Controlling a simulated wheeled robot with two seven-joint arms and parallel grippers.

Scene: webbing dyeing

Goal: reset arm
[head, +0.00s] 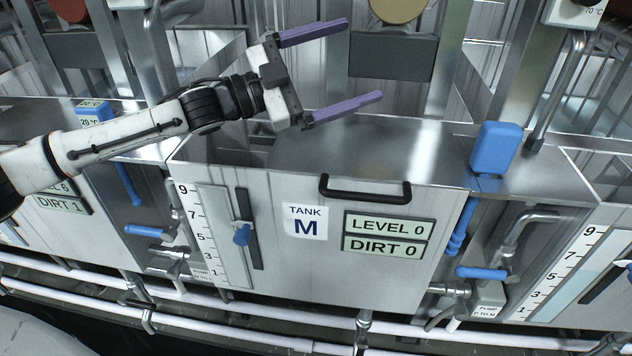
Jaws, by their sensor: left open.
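The white and dark grey left arm (125,137) stretches across the neighbouring tank at the left. My right gripper is not in view.
Tank M has a black handle (365,190) and signs reading LEVEL 0 (387,225) and DIRT 0 (385,247). A blue box (495,148) stands at its right, above metal pipes with blue handles (482,272). White pipes (255,337) run along the bottom.

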